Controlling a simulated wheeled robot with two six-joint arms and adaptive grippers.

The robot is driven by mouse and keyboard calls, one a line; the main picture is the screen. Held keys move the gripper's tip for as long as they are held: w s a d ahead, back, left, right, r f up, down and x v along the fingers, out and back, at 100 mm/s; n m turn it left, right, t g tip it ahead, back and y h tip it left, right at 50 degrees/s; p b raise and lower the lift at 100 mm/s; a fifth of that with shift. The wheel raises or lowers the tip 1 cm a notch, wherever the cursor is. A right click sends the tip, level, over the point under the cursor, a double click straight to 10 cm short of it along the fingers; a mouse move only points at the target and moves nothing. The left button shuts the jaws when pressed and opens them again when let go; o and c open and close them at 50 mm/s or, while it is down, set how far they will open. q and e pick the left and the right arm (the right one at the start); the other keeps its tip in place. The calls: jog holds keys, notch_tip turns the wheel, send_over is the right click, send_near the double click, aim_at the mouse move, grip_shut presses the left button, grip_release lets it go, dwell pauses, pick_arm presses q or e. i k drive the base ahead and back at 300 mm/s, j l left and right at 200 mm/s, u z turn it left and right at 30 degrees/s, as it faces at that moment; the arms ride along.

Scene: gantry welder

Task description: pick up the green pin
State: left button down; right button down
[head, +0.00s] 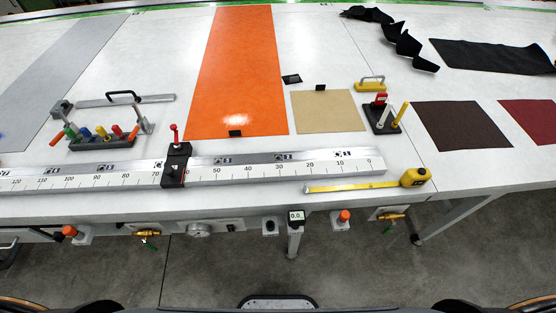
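The green pin (69,131) is small in the head view. It stands at the left end of a dark rack (103,143), which sits on the white table left of the orange sheet. It leans slightly. Next to it in the rack are a blue pin (86,132), a yellow pin (102,132) and red or orange pins (117,130). The green pin's lower part is hidden by the rack. Neither of my grippers is in view.
A long ruler rail (110,180) with a black stop block (175,165) runs in front of the rack. A handled metal bar (150,99) lies behind it. An orange sheet (235,70) is to the right. A yellow tape measure (413,177) lies at the front right.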

aim_at(71, 134)
jog(key=u, duration=1.65)
jog(key=z, duration=0.3)
jog(key=i+j+z, duration=0.15)
jog(key=j+z, duration=0.2)
jog(key=j, duration=0.15)
jog(key=i+j+z, duration=0.1)
jog(key=j+z, duration=0.3)
jog(key=j, duration=0.15)
jog(key=j+z, duration=0.35)
jog(key=j, duration=0.9)
jog(key=j+z, duration=0.1)
jog(key=j, duration=0.6)
jog(key=k+j, duration=0.15)
jog(key=j, duration=0.55)
jog(key=j+z, duration=0.1)
jog(key=j, duration=0.6)
jog(key=k+j, duration=0.1)
jog(key=j, duration=0.55)
jog(key=k+j+z, duration=0.1)
jog(key=j, duration=0.6)
